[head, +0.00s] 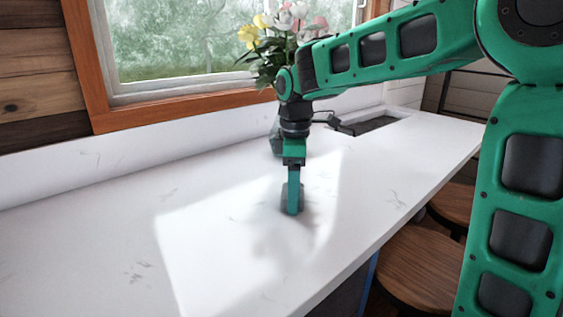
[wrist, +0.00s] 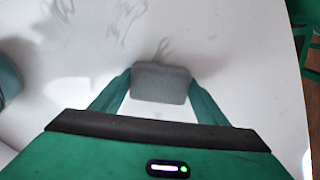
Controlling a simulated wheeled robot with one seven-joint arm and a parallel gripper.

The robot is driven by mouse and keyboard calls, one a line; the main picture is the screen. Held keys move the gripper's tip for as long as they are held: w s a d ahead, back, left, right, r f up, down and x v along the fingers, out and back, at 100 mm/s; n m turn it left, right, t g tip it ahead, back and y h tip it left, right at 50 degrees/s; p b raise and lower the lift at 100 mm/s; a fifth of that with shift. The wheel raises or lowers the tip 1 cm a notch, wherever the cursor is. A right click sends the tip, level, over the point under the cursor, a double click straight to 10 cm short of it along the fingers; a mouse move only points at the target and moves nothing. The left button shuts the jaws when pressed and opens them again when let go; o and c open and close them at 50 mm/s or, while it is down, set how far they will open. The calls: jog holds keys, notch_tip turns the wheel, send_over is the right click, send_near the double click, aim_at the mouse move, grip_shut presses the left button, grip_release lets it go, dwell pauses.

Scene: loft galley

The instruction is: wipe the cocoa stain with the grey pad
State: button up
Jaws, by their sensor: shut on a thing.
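My gripper (wrist: 160,92) is shut on the grey pad (wrist: 160,82), with a green finger on each side of it in the wrist view. In the head view my gripper (head: 292,205) points straight down at the middle of the white counter (head: 110,230), and a little of the grey pad (head: 283,196) shows beside the fingers. The pad is at or just above the counter; I cannot tell if it touches. No brown cocoa stain shows clearly in either view; only thin grey marks in the counter's pattern are visible.
A vase (head: 276,140) with flowers (head: 285,38) stands behind my gripper near the window. A dark recessed sink (head: 375,125) is at the back right. Round wooden stools (head: 420,265) stand beyond the counter's right edge. The left of the counter is clear.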

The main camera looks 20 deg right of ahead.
notch_tip(320, 180, up, 2)
jog(key=shift+s+r, duration=0.1)
jog(key=shift+r, duration=2.95)
